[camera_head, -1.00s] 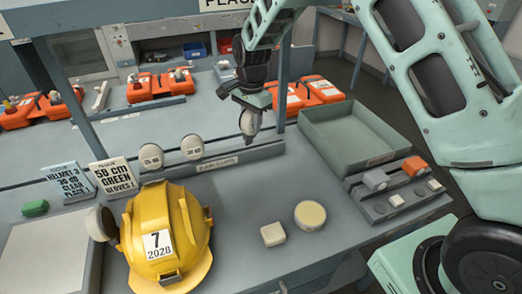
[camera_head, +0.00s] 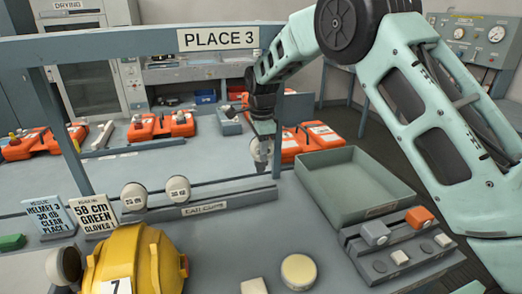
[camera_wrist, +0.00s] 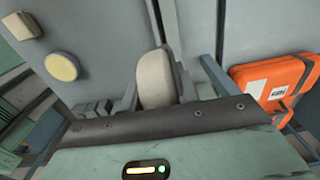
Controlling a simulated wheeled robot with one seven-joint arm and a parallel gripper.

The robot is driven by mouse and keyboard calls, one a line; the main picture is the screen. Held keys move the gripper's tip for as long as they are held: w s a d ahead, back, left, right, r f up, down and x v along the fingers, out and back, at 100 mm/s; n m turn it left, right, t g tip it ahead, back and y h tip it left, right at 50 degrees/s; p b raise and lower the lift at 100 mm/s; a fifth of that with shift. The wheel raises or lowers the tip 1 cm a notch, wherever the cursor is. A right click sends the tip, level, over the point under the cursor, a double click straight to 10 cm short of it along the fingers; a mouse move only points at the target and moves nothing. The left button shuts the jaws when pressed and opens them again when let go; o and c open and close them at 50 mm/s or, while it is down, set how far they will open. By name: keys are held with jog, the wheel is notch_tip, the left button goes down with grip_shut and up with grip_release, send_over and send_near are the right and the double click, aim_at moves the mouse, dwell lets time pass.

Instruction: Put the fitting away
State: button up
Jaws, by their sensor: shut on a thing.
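My gripper (camera_head: 262,148) is shut on a pale rounded ear cup (camera_head: 261,153), held above the right end of the ear cup rack (camera_head: 232,201). In the wrist view the ear cup (camera_wrist: 155,80) sits upright between the two fingers. Two similar cups (camera_head: 133,195) (camera_head: 177,189) stand in the rack's left part. The rack's right part looks empty. A yellow helmet (camera_head: 135,262) stands at the front left with a cup (camera_head: 64,266) on its left side.
An empty grey-green tray (camera_head: 350,210) lies right of the rack. A block (camera_head: 385,267) with grey and orange pieces is in front of it. A round cream disc (camera_head: 299,271) and a small pale block lie on the bench. A frame bar with a PLACE 3 sign (camera_head: 218,38) crosses behind.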

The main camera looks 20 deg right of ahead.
aim_at(261, 167)
jog(key=shift+a+f+b, duration=0.1)
jog(key=shift+f+b, duration=1.95)
jog(key=shift+f, duration=0.75)
jog(key=shift+p, duration=0.9)
jog(key=shift+f+b, duration=0.7)
jog(key=shift+f, duration=1.2)
jog(key=o, duration=1)
notch_tip(261, 167, up, 12)
jog(key=shift+s+r+b, duration=0.1)
jog(key=shift+s+b, duration=0.05)
jog(key=shift+b, duration=0.5)
